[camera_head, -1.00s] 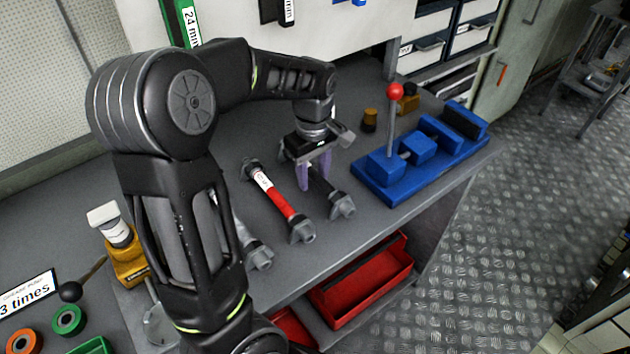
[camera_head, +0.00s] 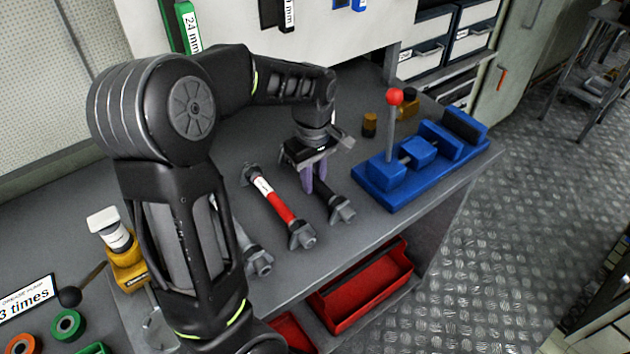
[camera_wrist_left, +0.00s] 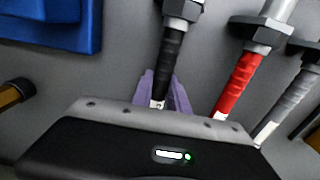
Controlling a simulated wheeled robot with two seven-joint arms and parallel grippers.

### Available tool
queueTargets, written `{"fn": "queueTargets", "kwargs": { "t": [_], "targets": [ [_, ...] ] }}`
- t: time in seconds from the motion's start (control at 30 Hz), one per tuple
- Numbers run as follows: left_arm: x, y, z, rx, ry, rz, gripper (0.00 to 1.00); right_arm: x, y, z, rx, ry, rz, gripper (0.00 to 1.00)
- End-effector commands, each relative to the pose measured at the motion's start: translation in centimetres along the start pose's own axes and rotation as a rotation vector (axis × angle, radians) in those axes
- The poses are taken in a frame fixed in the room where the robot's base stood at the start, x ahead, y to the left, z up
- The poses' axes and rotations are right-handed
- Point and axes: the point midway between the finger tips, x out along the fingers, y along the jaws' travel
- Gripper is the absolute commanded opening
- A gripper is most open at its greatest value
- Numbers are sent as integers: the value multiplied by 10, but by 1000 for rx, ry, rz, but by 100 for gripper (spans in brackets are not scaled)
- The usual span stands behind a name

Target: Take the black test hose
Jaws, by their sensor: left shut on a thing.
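The black test hose (camera_head: 328,195) lies on the grey bench with a grey metal fitting at its near end; its far part is hidden under my gripper. My left gripper (camera_head: 315,182) is above the hose, its purple fingers shut on the hose's middle. In the left wrist view, the purple fingers (camera_wrist_left: 165,97) sit on both sides of the black hose (camera_wrist_left: 170,58), which still appears to rest on the bench. My right gripper is not in view.
A red hose (camera_head: 278,205) lies close to the left of the black one, then a grey hose (camera_head: 256,262), partly hidden by my arm. A blue fixture (camera_head: 388,199) with a red-knobbed lever stands to the right. An open red drawer (camera_head: 345,318) is below the bench edge.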

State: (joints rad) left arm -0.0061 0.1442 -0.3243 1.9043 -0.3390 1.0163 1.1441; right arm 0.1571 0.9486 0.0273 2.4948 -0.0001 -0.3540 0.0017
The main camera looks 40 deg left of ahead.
Motion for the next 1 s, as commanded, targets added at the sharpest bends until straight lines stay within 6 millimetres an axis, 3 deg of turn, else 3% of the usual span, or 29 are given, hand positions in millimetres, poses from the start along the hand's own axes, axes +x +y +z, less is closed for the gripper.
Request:
{"fn": "queueTargets", "kwargs": {
  "t": [1.0],
  "targets": [
    [-47,0,0,0,1,2,0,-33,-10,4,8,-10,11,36]
  ]
}}
